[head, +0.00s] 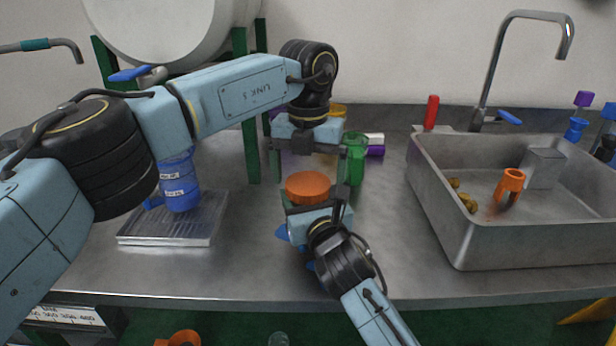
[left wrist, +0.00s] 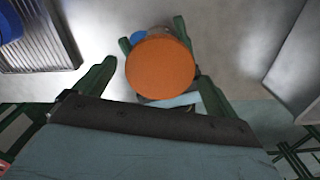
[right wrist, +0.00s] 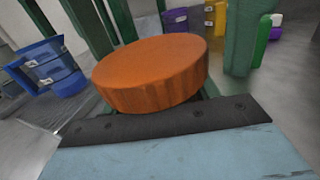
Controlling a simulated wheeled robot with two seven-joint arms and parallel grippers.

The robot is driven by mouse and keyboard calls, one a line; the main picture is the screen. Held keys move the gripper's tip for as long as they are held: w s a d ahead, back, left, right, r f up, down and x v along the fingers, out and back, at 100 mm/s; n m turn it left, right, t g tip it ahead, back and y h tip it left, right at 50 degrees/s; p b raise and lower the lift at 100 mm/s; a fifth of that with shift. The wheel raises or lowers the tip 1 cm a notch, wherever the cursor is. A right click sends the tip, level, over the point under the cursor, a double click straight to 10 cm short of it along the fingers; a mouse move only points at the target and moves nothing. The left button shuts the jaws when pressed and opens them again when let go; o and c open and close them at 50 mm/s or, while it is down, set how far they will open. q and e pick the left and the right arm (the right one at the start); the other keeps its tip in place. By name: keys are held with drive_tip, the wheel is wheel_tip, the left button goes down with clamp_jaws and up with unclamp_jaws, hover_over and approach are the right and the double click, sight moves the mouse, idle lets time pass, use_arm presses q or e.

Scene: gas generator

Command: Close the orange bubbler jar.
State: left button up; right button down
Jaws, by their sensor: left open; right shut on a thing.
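The round orange lid (head: 307,187) is at the front middle of the bench, level, on top of the bubbler jar, whose body is mostly hidden. I cannot tell whether the lid is seated or loose. My left gripper (head: 305,178) points down from above, open, with its fingers on either side of the lid. In the left wrist view the lid (left wrist: 160,72) lies between the spread fingers, with a gap visible on the left side. My right gripper (head: 315,209) is shut on the jar just below the lid; the lid (right wrist: 150,72) fills the middle of the right wrist view.
A blue container (head: 179,182) stands on a ribbed metal tray (head: 135,236) at left. A green item (head: 356,158) and purple-topped items (head: 375,151) stand behind the jar. The sink (head: 520,238) at right holds an orange piece (head: 510,183). The bench between jar and sink is clear.

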use_arm(q)
wheel_tip(320, 180, up, 4)
drive_tip(key=shift+f, duration=0.15)
drive_tip(key=shift+c, duration=0.3)
wheel_tip(320, 180, up, 2)
drive_tip(key=n, duration=0.5)
drive_tip(key=r+n, duration=0.1)
drive_tip(key=n, duration=0.1)
drive_tip(key=shift+r, duration=0.25)
drive_tip(key=shift+f, duration=4.05)
drive_tip(key=shift+c, duration=0.2)
